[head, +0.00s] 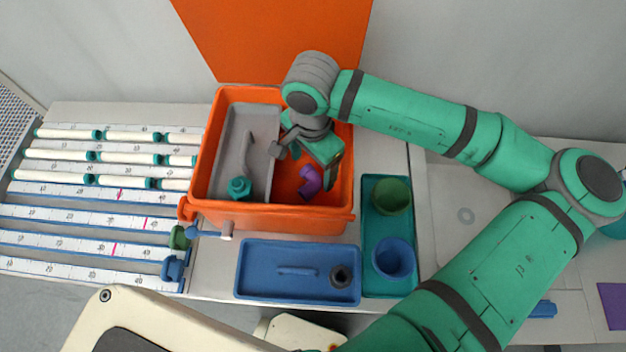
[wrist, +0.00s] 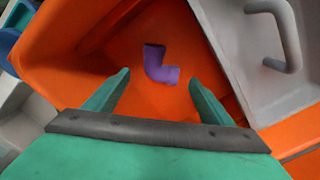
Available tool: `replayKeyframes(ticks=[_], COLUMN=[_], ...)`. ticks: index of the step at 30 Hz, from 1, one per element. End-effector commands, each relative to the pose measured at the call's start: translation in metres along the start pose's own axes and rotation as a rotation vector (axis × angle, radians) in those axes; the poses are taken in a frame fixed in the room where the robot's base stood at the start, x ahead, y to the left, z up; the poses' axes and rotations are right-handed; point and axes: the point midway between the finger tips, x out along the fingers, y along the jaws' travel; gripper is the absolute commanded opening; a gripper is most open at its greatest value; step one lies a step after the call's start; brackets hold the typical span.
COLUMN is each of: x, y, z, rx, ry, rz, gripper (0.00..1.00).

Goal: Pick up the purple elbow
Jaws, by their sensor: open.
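The purple elbow (head: 311,182) lies on the floor of the orange bin (head: 270,218), in its right-hand part. In the wrist view the elbow (wrist: 160,66) shows as a short bent pipe lying just beyond and between my fingertips. My gripper (wrist: 158,82) is open and empty, pointing down into the bin. In the head view my gripper (head: 322,160) is over the right part of the bin, close above the elbow. I cannot tell the exact height between the fingertips and the elbow.
A grey tray (head: 226,125) fills the bin's left part and holds a grey handle and a teal fitting (head: 239,187). The bin walls surround my gripper. A blue tray (head: 262,288) lies in front; a teal tray (head: 374,285) with green and blue cups stands right.

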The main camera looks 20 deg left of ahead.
Motion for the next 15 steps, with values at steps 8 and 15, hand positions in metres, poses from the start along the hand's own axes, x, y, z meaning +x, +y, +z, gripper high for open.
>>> replayKeyframes(ticks=[8, 15], x=[0.023, 0.052], y=[0.003, 0.003], z=[-0.003, -0.005], rx=[0.014, 0.019], ry=[-0.005, -0.003], rz=[0.0, -0.002], gripper=[0.76, 0.76])
